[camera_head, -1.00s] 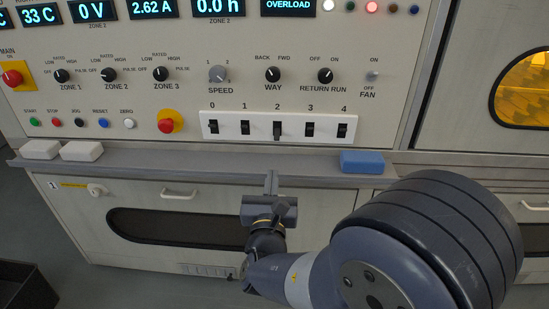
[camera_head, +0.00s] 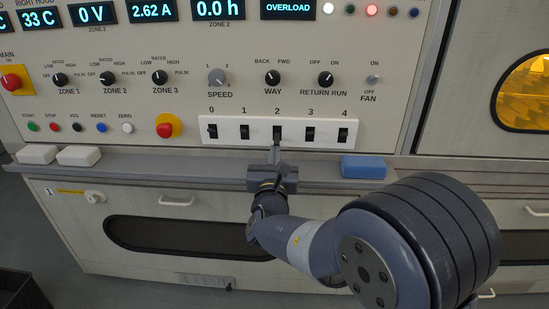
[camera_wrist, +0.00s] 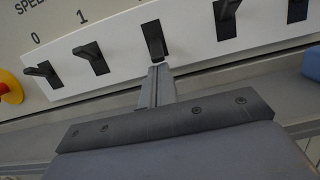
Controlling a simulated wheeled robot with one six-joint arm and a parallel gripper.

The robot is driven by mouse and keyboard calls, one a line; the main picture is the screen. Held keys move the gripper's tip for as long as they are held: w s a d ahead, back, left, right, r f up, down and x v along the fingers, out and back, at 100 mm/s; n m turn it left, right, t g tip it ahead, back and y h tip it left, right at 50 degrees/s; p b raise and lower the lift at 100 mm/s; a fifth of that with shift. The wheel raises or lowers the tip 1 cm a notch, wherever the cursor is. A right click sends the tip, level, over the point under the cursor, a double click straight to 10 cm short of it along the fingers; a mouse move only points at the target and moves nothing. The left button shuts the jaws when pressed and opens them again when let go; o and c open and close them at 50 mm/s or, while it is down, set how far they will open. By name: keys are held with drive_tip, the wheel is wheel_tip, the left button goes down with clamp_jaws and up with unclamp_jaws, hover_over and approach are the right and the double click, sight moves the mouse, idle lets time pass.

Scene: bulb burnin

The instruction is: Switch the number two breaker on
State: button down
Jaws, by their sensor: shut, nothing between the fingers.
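The number two breaker (camera_head: 277,132) is a black toggle in the middle of a white strip (camera_head: 261,131) marked 0 to 4. In the head view its lever hangs lower than those of its neighbours. In the wrist view the same breaker (camera_wrist: 154,40) is straight ahead of the fingers. My gripper (camera_head: 275,152) is shut and empty. Its fingertips (camera_wrist: 159,70) are just below the breaker's lower end, at or very near it; I cannot tell whether they touch.
Breaker 1 (camera_head: 244,132) and breaker 3 (camera_head: 310,133) stand close on either side. A grey ledge (camera_head: 210,172) runs below the panel. It bears a blue block (camera_head: 362,167) at right and white blocks (camera_head: 79,156) at left. A red button (camera_head: 165,130) is left of the strip.

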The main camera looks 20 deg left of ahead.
sight(275, 143)
drive_tip(key=shift+s+r+p, duration=0.1)
drive_tip(key=shift+r+p, duration=0.1)
drive_tip(key=shift+p, duration=0.4)
